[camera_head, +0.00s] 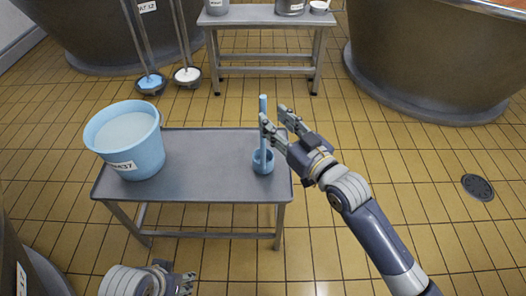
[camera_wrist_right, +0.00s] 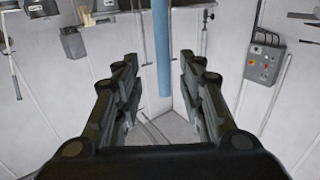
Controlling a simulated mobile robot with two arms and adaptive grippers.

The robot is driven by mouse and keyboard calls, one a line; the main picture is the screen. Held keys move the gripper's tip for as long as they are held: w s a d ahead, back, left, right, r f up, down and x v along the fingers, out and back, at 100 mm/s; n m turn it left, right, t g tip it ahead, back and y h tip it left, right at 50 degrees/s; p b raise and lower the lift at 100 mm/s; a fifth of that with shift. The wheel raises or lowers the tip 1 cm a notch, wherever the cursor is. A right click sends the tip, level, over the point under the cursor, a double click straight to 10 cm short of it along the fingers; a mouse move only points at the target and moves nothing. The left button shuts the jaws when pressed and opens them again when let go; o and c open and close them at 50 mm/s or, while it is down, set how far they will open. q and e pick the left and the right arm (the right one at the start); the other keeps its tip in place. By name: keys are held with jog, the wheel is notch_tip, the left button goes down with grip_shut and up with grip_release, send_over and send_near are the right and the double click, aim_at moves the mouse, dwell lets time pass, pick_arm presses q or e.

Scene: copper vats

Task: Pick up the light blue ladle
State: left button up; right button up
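The light blue ladle (camera_head: 263,157) stands upright at the right end of the grey table (camera_head: 215,180), its cup low and its handle rising. My right gripper (camera_head: 273,119) is at the handle's upper part, coming from the right. In the right wrist view the ladle's handle (camera_wrist_right: 161,50) shows ahead, between the lines of the two open fingers (camera_wrist_right: 158,75); nothing is gripped. Whether a finger touches the handle I cannot tell. My left gripper (camera_head: 184,284) is low at the bottom edge, away from the ladle; its fingers are too small to read.
A light blue bucket (camera_head: 142,158) with pale contents stands at the table's left end. Behind is another grey table (camera_head: 265,18) with containers. Two long-handled ladles, one blue (camera_head: 151,82), one white (camera_head: 187,75), hang near a large vat (camera_head: 95,35). Another vat (camera_head: 425,60) is at right.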

jog(key=x, duration=0.1)
jog(key=b+x, duration=0.1)
jog(key=x, duration=0.3)
jog(key=shift+a+f, duration=0.25)
jog(key=shift+a, duration=0.05)
grip_shut()
